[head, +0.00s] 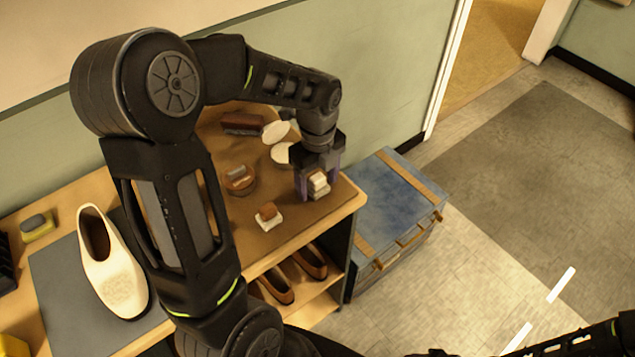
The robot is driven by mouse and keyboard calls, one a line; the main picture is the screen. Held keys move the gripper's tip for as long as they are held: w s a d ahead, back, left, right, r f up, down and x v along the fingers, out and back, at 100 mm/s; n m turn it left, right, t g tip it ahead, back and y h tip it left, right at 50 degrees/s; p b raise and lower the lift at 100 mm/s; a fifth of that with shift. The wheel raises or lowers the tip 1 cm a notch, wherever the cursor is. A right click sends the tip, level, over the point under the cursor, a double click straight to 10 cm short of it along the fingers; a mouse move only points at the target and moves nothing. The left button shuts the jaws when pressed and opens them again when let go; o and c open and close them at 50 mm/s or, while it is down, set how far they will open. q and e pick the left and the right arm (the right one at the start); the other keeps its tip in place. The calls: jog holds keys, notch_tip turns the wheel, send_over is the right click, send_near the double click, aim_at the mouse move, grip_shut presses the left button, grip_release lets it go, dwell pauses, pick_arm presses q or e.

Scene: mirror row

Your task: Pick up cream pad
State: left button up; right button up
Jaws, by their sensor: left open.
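A small cream block-like pad (319,186) sits near the right front corner of the brown mat (285,233) on the bench top. My left gripper (317,190) points down right over it, with its open fingers on either side of the pad. I cannot tell whether the fingers touch it. Part of the pad is hidden by the gripper. Two flat cream ovals, one farther back (275,132) and one partly behind the gripper (281,153), lie on the mat. My right arm shows only in part at the bottom right; its gripper is not visible.
A brown-topped block (268,214), a round brown tin (240,180) and a dark brush (242,123) are on the mat. A cream shoe (112,265) stands on a grey mat at left. A blue chest (391,200) stands right of the bench. Brown shoes (311,261) sit below.

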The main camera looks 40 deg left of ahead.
aim_at(317, 177)
dwell(0.5)
pick_arm(q)
jog(key=c, duration=1.4)
jog(key=shift+r, duration=0.15)
jog(key=shift+c, duration=0.2)
notch_tip(317, 177, up, 10)
jog(key=shift+f+b, duration=0.1)
jog(key=shift+b, duration=0.45)
jog(key=o, duration=0.8)
jog(key=shift+c, duration=0.2)
jog(key=c, duration=0.6)
